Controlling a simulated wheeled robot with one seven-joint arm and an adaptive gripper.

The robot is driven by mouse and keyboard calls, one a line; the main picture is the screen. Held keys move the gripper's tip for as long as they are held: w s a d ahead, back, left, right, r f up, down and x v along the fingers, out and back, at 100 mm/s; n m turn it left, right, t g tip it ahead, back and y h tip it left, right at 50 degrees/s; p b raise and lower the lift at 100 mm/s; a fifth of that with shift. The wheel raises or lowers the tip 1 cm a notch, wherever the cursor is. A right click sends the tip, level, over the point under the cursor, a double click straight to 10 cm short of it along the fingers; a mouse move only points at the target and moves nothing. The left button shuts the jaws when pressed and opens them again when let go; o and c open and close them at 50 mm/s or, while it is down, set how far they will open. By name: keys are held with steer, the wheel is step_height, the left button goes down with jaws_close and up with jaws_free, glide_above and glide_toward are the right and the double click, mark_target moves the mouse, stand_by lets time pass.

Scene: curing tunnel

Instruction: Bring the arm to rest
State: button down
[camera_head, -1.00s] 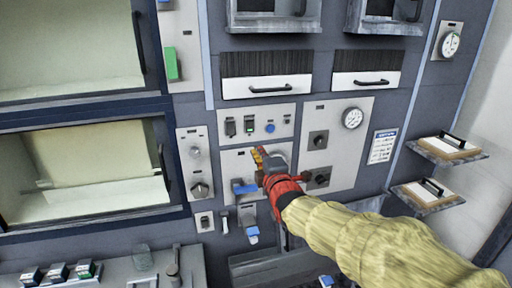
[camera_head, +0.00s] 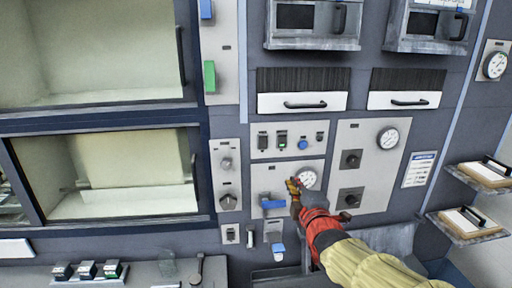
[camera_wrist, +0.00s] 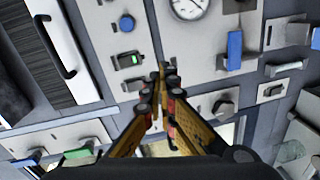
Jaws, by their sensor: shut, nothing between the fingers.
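My gripper (camera_head: 294,186) is in front of the tunnel's control panel, near a blue handle (camera_head: 272,204) and a round gauge (camera_head: 308,178). In the wrist view my gripper (camera_wrist: 160,80) shows its two orange-brown fingers meeting at the tips, with nothing between them. The fingers point toward the panel; whether they touch it I cannot tell. My arm reaches in from the lower right, with a red wrist part and a yellow sleeve.
Two windowed chambers (camera_head: 100,170) fill the left. Drawers with black handles (camera_head: 303,103) are above, and two small shelves with clipboards (camera_head: 470,222) jut out at the right. A lower desk (camera_head: 150,272) carries several small switches and a lever.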

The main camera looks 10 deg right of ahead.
steer(key=s+f+m+g, duration=0.7)
steer(key=s+f+m, duration=0.25)
steer(key=f, duration=0.45)
steer(key=s+f+m+g+b, duration=0.1)
steer(key=s+m+g+b, duration=0.3)
steer(key=s, duration=1.8)
steer(key=m, duration=0.2)
steer(key=shift+s+a+f+m, duration=0.2)
steer(key=shift+s+a+m, duration=0.05)
steer(key=shift+a+m, duration=0.1)
